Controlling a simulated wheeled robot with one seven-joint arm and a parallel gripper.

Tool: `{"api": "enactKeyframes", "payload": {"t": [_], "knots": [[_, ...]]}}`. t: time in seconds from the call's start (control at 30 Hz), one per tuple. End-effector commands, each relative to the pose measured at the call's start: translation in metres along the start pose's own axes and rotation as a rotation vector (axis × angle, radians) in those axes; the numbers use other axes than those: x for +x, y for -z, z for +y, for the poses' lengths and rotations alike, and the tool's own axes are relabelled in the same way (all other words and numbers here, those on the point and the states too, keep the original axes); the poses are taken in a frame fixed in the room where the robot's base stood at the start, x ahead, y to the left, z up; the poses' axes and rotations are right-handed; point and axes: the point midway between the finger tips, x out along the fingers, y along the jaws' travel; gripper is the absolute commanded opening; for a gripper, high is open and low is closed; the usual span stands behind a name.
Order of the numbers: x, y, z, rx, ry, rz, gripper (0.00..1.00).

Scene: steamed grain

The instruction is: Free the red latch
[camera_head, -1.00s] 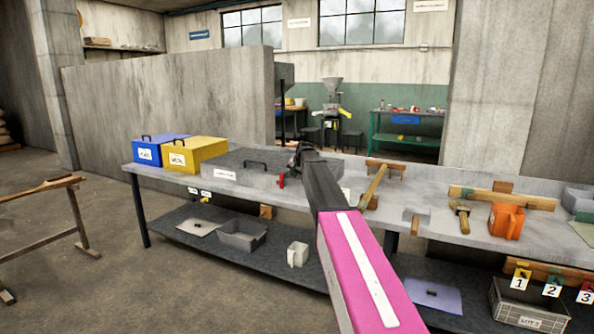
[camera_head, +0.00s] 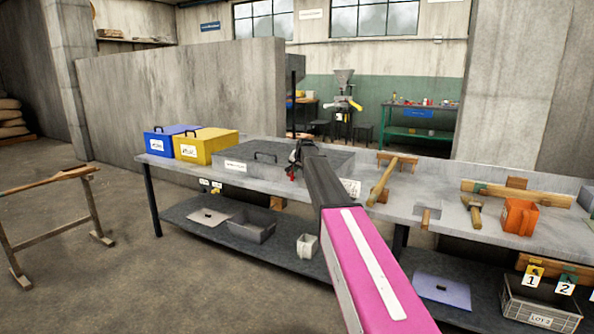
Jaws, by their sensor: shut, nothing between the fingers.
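The red latch (camera_head: 291,171) is a small red part at the right front of a grey lidded box (camera_head: 235,166) on the bench. The box has a black handle on its lid. My gripper (camera_head: 294,164) is at the end of my dark arm, at the box's right front corner. It is shut and empty, close against or just in front of the latch. It hides part of the latch. I cannot tell whether they touch or how the latch is turned.
Blue (camera_head: 168,144) and yellow (camera_head: 207,146) boxes stand left of the grey box. A wooden-handled tool (camera_head: 381,181), a mallet (camera_head: 473,211) and an orange container (camera_head: 519,217) lie to the right. The lower shelf holds a grey tub (camera_head: 253,226).

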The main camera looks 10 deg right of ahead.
Motion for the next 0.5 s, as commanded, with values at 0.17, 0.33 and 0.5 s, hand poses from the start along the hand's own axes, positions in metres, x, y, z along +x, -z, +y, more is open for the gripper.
{"api": "enactKeyframes", "payload": {"t": [0.17,0.33,0.5], "knots": [[0.0005,0.001,-0.0033,-0.015,-0.035,-0.008,0.0],[0.0007,0.0013,-0.005,-0.024,-0.055,-0.013,0.0],[0.0014,0.0021,-0.0081,-0.037,-0.087,-0.02,0.0]]}}
